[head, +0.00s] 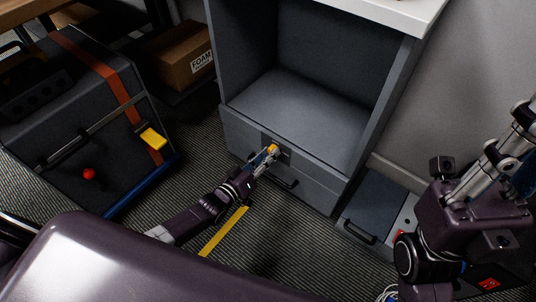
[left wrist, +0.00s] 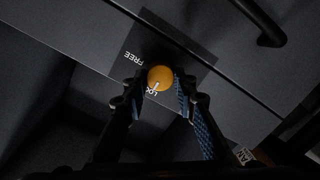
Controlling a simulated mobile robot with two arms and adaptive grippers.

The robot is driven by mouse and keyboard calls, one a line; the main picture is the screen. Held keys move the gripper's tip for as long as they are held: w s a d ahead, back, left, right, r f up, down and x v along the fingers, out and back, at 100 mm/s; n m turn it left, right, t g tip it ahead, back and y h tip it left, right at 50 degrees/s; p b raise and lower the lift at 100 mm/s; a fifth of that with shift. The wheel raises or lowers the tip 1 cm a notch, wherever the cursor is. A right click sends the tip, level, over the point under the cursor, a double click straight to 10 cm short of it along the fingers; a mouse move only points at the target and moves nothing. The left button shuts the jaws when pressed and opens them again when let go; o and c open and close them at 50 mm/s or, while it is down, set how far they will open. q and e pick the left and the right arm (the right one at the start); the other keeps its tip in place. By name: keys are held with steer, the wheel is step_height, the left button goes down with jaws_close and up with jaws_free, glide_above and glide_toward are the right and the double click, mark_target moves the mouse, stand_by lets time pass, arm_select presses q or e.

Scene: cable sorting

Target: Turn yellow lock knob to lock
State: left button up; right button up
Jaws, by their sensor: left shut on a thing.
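The yellow lock knob (head: 273,148) is on the front of the grey cabinet's drawer, below the open compartment. In the left wrist view the round knob (left wrist: 160,76) sits on a dark square plate (left wrist: 183,52) with the word FREE and a second, partly covered word beside the knob. A pale mark on the knob's lower edge lies toward that second word. My left gripper (head: 267,155) is shut on the knob, with one finger on each side; its fingers also show in the left wrist view (left wrist: 160,90). My right arm is at the right edge; its fingertips do not show.
A yellow floor strip (head: 222,232) crosses the carpet.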

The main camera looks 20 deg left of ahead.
arm_select(q)
steer(key=o, duration=1.2)
steer(key=shift+c, duration=0.2)
steer(key=v, duration=1.2)
